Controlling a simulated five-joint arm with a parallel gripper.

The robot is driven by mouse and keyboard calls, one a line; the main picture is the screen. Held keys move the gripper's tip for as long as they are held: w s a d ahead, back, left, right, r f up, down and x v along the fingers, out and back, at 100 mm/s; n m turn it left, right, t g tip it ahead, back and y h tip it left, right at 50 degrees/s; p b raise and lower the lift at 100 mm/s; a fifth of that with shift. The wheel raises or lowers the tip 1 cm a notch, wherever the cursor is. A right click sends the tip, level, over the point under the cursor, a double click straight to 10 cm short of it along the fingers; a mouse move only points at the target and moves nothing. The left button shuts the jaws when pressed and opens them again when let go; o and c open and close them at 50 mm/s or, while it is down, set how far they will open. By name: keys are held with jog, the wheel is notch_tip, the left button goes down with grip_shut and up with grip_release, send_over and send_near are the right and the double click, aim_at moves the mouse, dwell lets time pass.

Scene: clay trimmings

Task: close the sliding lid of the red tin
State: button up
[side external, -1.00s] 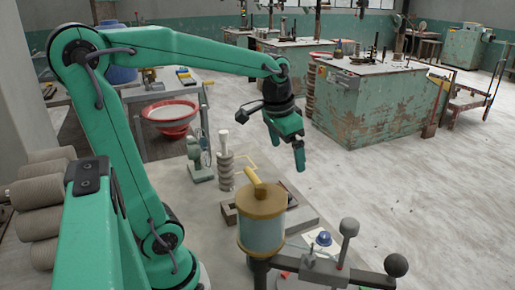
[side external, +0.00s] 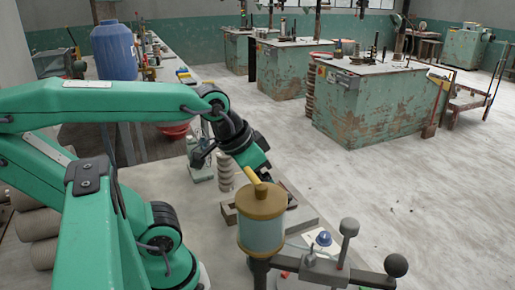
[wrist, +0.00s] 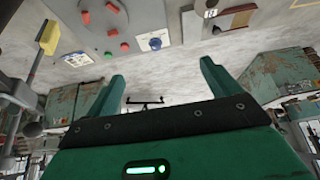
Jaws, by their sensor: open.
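My gripper (wrist: 162,70) is open in the wrist view, its two green fingers apart with nothing between them. In the side view its fingertips are mostly hidden behind the yellow-topped jar (side external: 262,235). A dark reddish, box-like thing with a tan strip (wrist: 232,22) lies at the top right of the wrist view, beyond the right finger and apart from it. In the side view I cannot make out the red tin.
A blue knob (wrist: 155,43) on a white card lies near a grey panel with red and green spots (wrist: 112,30). A ball-ended metal stand (side external: 345,250) is at the front right. A ridged grey column (side external: 225,172) stands behind the jar. Open floor lies right of the bench.

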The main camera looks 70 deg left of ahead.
jog(key=shift+w+a, duration=0.1)
jog(key=shift+w, duration=0.1)
jog(key=c, duration=0.7)
jog(key=shift+w+a, duration=0.15)
jog(key=shift+w, duration=0.1)
jog(key=shift+c, duration=0.7)
jog(key=n+g, duration=0.3)
jog(key=g, duration=0.3)
send_over(289, 195)
jog(key=f, duration=1.3)
jog(key=shift+s+d, duration=0.15)
jog(key=shift+d, duration=0.1)
jog(key=shift+a+f, duration=0.2)
jog(key=shift+f, duration=3.9)
